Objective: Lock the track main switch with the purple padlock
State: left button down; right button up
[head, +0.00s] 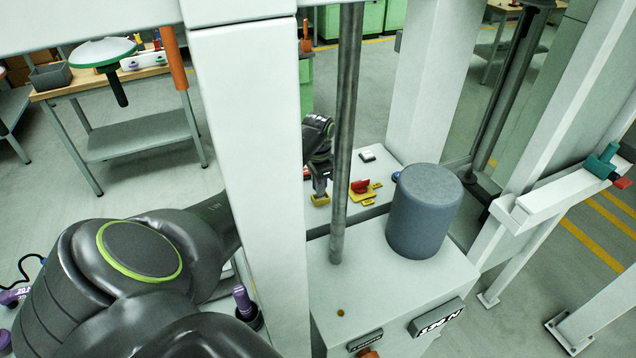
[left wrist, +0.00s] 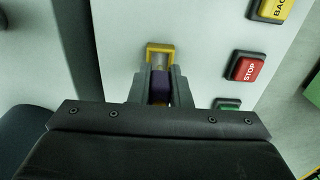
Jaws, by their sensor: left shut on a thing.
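My left gripper (head: 320,195) reaches behind the white post to the low grey-white panel. In the left wrist view the gripper (left wrist: 158,92) is shut on the purple padlock (left wrist: 160,85), which sits between its fingers. A yellow square loop (left wrist: 160,48) lies on the panel right at the padlock's far end. I cannot tell whether the padlock's shackle passes through it. In the head view a red switch (head: 361,186) with yellow parts stands on the panel just right of the gripper, beyond the metal rod. The padlock is hidden there. My right gripper is not in view.
The white post (head: 255,150) and metal rod (head: 346,130) stand close to my left arm. A grey cylinder (head: 423,210) stands on the cabinet, right of the rod. Near the gripper are a red STOP button (left wrist: 246,68), a yellow button (left wrist: 272,8) and a green one (left wrist: 228,104).

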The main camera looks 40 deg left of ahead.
pick_arm(q)
jog(key=shift+p, duration=0.8)
dwell(1.5)
jog(key=shift+f+b, duration=0.8)
jog(key=shift+f, duration=0.25)
jog(key=c, duration=1.6)
grip_release()
jog(key=o, duration=0.3)
jog(key=shift+r+b, duration=0.6)
jog(key=shift+r, duration=8.1)
